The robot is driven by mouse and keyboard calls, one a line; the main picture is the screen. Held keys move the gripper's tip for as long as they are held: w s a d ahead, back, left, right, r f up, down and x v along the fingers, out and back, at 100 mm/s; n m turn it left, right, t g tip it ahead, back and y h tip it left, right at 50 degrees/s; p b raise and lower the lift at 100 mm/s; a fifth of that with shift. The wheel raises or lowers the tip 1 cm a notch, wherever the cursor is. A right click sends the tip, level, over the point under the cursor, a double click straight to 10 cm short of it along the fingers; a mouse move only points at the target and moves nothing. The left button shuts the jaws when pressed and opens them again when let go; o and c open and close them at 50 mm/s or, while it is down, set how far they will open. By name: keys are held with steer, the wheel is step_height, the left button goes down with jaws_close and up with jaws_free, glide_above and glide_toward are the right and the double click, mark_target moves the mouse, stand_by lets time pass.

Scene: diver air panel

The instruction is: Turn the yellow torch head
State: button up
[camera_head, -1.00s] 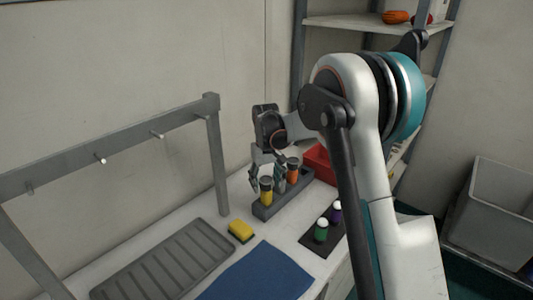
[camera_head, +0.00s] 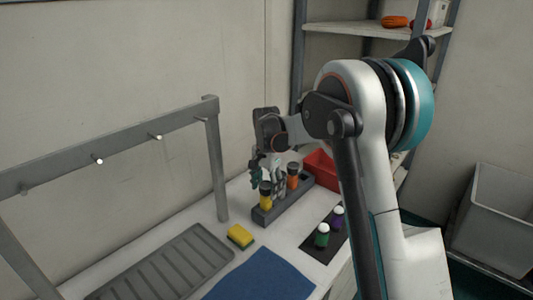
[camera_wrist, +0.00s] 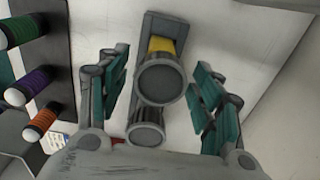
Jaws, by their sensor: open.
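The yellow torch (camera_head: 265,201) stands upright in a dark grey rack (camera_head: 287,209) on the bench. In the wrist view its dark round head (camera_wrist: 160,82) faces the camera, with a strip of yellow body (camera_wrist: 160,45) above it. My gripper (camera_head: 265,176) is over the torch, pointing down. In the wrist view the teal-padded fingers of my gripper (camera_wrist: 161,88) are spread wide on both sides of the head, with visible gaps. I cannot tell how far the fingertips reach down beside it.
An orange torch (camera_head: 292,180) stands close by in the same rack. Green (camera_head: 322,236) and purple (camera_head: 337,218) capped items stand on a dark mat. A yellow sponge (camera_head: 240,236), a blue cloth (camera_head: 262,277), a ribbed tray (camera_head: 165,265) and a red bin (camera_head: 322,170) are around.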

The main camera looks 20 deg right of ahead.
mark_target(267, 184)
steer(key=shift+f+m, duration=0.1)
steer(key=shift+m, duration=0.5)
step_height(267, 184, up, 14)
steer(key=p, duration=0.3)
